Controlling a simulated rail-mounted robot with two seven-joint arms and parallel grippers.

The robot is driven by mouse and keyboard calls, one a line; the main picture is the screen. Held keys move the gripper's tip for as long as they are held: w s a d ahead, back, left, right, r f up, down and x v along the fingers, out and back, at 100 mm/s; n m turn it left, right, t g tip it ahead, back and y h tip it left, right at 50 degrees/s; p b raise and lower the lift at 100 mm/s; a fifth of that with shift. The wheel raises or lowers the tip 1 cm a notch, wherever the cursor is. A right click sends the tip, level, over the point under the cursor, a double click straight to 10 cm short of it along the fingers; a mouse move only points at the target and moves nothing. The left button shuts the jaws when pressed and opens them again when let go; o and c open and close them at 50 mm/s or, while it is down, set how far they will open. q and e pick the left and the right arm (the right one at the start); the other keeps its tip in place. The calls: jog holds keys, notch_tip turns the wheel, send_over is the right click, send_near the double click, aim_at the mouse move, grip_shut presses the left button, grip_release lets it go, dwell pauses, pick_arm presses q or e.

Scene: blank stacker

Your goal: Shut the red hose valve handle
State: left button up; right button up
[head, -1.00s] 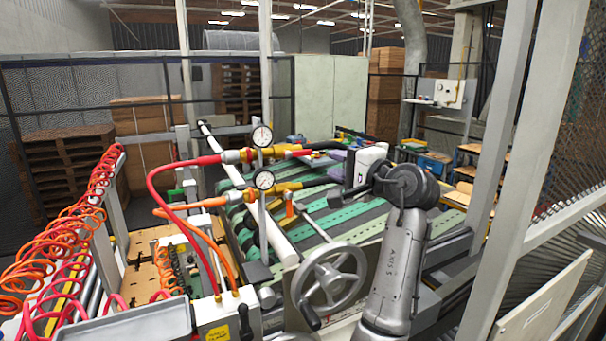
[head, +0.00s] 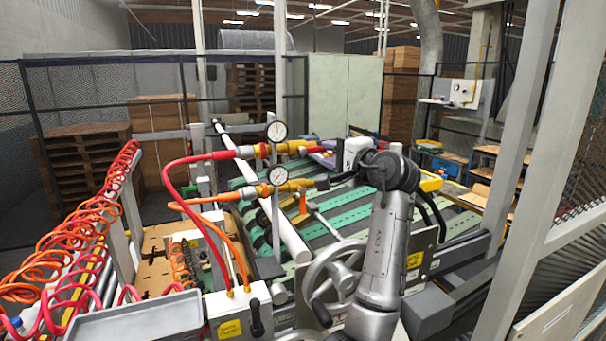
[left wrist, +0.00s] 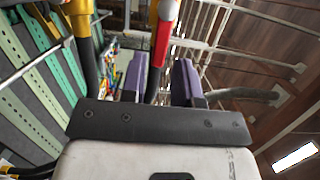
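The red valve handle (head: 309,150) lies at the end of the upper yellow pipe fitting (head: 290,147), right of the upper gauge. In the left wrist view the red handle (left wrist: 163,38) points into the gap between my left gripper's purple fingers (left wrist: 158,80). The fingers stand apart on either side of it, and I cannot tell whether either touches it. In the head view my left gripper (head: 323,158) is right beside the handle, partly hidden by its own white body. My right gripper is not in view.
Two gauges (head: 276,131) stand on a post close left of the gripper. A lower yellow fitting with an orange handle (head: 303,203) sits below. Red and orange hoses (head: 172,180) loop at left. A grey handwheel (head: 335,272) stands beside my arm.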

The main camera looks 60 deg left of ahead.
pick_arm(q)
jog(key=shift+s+a, duration=0.15)
jog(key=shift+a, duration=0.6)
jog(key=shift+s+a, duration=0.1)
jog(key=shift+a, duration=0.6)
jog(key=s+f+m+t+y+p, duration=0.1)
jog(key=s+f+m+t+p, duration=0.2)
jog(key=m, duration=0.8)
jog(key=s+f+m+t+y+p, duration=0.2)
jog(key=m+p, duration=0.2)
jog(key=m, duration=0.7)
jog(key=w+v, duration=0.1)
jog(key=v, duration=0.7)
jog(key=shift+s+d+r, duration=0.15)
jog(key=shift+s+d, duration=0.2)
jog(key=shift+s, duration=0.1)
